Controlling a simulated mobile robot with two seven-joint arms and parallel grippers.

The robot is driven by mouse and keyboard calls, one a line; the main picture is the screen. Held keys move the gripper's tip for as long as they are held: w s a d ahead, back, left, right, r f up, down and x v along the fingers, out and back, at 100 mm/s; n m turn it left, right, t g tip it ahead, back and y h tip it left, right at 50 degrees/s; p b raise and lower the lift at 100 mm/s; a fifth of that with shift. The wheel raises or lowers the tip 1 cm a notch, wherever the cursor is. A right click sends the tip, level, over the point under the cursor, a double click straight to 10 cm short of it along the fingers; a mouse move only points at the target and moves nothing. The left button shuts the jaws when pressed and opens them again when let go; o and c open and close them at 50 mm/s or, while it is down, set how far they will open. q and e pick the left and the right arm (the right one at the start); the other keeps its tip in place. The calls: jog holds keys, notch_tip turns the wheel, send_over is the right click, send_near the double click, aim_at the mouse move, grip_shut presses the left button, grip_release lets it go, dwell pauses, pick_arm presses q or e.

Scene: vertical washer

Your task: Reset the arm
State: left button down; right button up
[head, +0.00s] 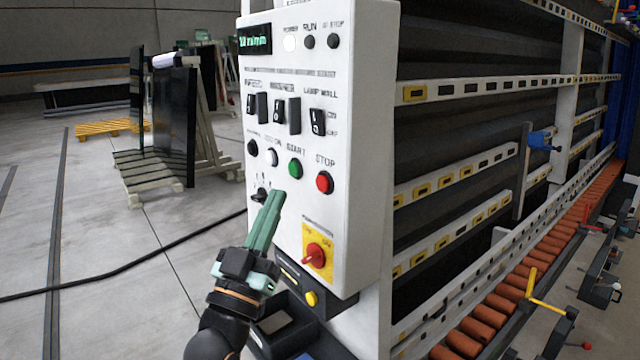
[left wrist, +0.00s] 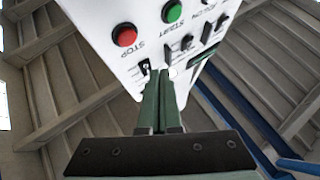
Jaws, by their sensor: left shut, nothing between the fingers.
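My left gripper (head: 270,205) reaches up from the bottom in the head view, its green fingers shut and empty. Its tips are in front of the lower left of the white control panel (head: 345,225), close to a small black switch (head: 259,195). I cannot tell whether they touch it. The green START button (head: 295,168) and the red STOP button (head: 324,182) are just above and to the right. In the left wrist view the shut fingers (left wrist: 160,75) point at the panel, which appears upside down. My right gripper is not in view.
A red rotary switch on a yellow plate (head: 317,250) is on the lower panel. The washer's roller conveyor (head: 500,312) runs along the right. Glass sheets on a rack (head: 175,125) and a yellow pallet (head: 105,127) stand behind left. A black cable (head: 120,268) crosses the otherwise open floor.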

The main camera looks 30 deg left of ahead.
pick_arm(q)
jog(key=shift+f, duration=0.1)
dwell(0.6)
jog(key=d+f+m+g+h+p, duration=0.15)
jog(key=d+f+g, duration=0.25)
jog(key=f, duration=1)
jog(key=d+f+m+g+h, duration=0.1)
jog(key=d+f+g+h, duration=0.25)
jog(key=f, duration=1.05)
jog(key=s+d+f+g, duration=0.3)
jog(key=s+f, duration=0.5)
jog(key=f, duration=0.3)
jog(key=s+d+f+m+g+h, duration=0.1)
jog(key=s+d+f+g, duration=0.2)
jog(key=s+f+g, duration=0.2)
jog(key=s+f, duration=0.3)
jog(key=f, duration=0.2)
jog(key=shift+d+f, duration=0.35)
jog(key=shift+d, duration=0.05)
jog(key=shift+m, duration=0.25)
